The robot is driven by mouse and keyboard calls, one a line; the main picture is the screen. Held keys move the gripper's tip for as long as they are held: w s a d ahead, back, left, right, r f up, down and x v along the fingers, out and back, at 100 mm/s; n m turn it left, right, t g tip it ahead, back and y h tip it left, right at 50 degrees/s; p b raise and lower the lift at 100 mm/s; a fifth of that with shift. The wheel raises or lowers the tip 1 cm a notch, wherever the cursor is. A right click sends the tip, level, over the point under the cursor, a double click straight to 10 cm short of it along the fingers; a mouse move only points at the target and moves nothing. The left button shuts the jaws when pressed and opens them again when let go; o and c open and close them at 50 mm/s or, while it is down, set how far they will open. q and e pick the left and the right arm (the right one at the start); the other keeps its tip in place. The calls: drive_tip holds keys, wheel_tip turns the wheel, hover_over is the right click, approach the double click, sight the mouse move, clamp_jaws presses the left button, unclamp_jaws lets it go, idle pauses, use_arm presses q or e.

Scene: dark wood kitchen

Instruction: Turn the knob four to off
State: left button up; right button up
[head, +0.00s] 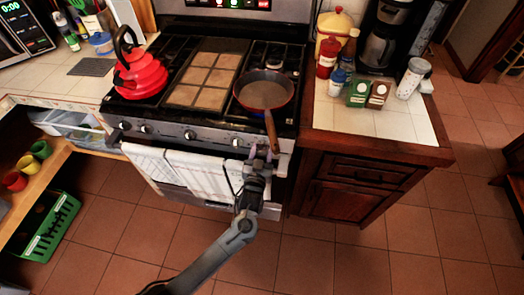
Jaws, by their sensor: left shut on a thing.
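The stove's front panel carries a row of round knobs, among them one at the left (146,130), one in the middle (190,135) and one right of the middle (236,141). My left gripper (262,152) is at the right end of this panel, shut on a knob that its fingers mostly hide. The turn of that knob cannot be made out. The gripper is just below and beside the end of the frying pan's handle (270,130). My right gripper is not in view.
A frying pan (263,90) stands on the right burners, its handle jutting over the front edge. A red kettle (140,75) stands on the left burners. A white towel (170,170) hangs on the oven handle below the panel. The floor in front is clear.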

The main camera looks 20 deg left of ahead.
use_arm(q)
drive_tip(key=shift+r+m+p, duration=0.15)
drive_tip(key=shift+m+p, duration=0.75)
drive_tip(key=shift+m, duration=0.1)
drive_tip(key=m+p, duration=0.2)
drive_tip(key=m, duration=0.1)
drive_tip(key=shift+d, duration=0.1)
drive_tip(key=m+p, duration=0.2)
drive_tip(key=m, duration=0.1)
drive_tip(key=m+p, duration=0.1)
drive_tip(key=m, duration=0.2)
drive_tip(key=shift+m, duration=0.4)
drive_tip(key=m, duration=0.1)
drive_tip(key=m+p, duration=0.1)
drive_tip(key=m, duration=0.1)
drive_tip(key=shift+d+f+m+p, duration=0.1)
drive_tip(key=shift+f+m+p, duration=0.2)
drive_tip(key=shift+p, duration=0.1)
drive_tip(key=m+p, duration=0.1)
drive_tip(key=m, duration=0.2)
drive_tip(key=shift+m, duration=0.3)
drive_tip(key=m, duration=0.3)
drive_tip(key=shift+f+m+p, duration=0.1)
drive_tip(key=shift+m+p, duration=0.2)
drive_tip(key=shift+p, duration=0.1)
drive_tip(key=shift+f+m+p, duration=0.15)
drive_tip(key=shift+m+p, duration=0.15)
drive_tip(key=shift+m, duration=1.5)
